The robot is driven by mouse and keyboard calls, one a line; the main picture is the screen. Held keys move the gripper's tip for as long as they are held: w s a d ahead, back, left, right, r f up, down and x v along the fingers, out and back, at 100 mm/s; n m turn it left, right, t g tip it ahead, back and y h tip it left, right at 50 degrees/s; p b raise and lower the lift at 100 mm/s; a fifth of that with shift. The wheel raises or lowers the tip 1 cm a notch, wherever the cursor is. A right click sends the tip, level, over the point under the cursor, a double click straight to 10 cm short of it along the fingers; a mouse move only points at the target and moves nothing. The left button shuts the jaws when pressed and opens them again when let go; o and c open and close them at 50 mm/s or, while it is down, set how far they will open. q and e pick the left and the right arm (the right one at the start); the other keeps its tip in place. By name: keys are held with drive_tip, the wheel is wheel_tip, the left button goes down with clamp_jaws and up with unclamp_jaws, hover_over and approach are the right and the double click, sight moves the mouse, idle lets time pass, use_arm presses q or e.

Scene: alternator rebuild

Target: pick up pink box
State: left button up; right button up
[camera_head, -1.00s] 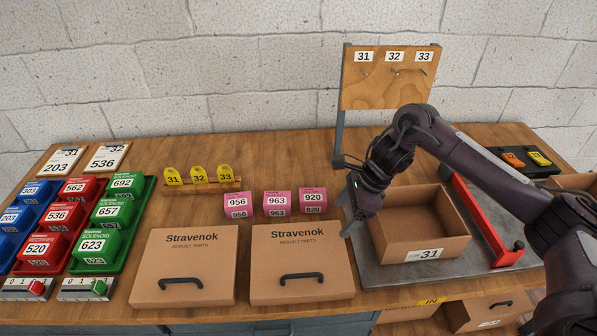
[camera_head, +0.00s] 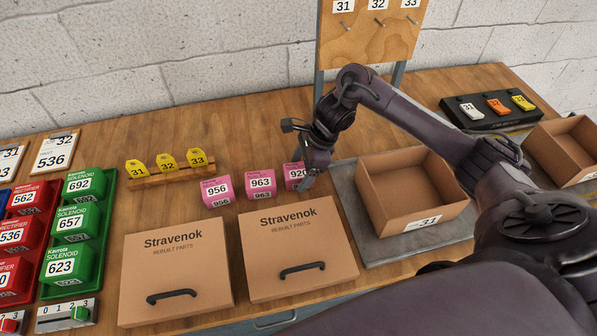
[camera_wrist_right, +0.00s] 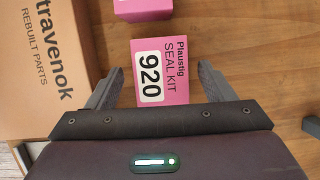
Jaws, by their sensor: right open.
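Three pink boxes stand in a row on the wooden table in the head view: box 956 (camera_head: 217,190), box 963 (camera_head: 261,183) and box 920 (camera_head: 293,176). Box 920 is partly hidden behind my right gripper (camera_head: 307,177). In the right wrist view, box 920 (camera_wrist_right: 161,70) shows its "Seal Kit" label, with the open fingers of my right gripper (camera_wrist_right: 160,88) on either side of it. I cannot tell whether the fingers touch it. Part of another pink box (camera_wrist_right: 142,8) shows at the top. My left gripper is not in view.
Two closed Stravenok cartons (camera_head: 178,272) (camera_head: 293,245) lie in front of the pink boxes. An open carton marked 31 (camera_head: 378,212) stands on a grey mat to the right. Yellow tags (camera_head: 168,161) stand behind left, and green solenoid boxes (camera_head: 80,228) are at the left.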

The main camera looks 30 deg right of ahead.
drive_tip(key=shift+w+a+f, duration=0.15)
drive_tip(key=shift+a+f, duration=0.1)
drive_tip(key=shift+f, duration=0.4)
drive_tip(key=c, duration=1)
drive_tip(key=shift+r, duration=0.1)
drive_tip(key=shift+c, duration=0.2)
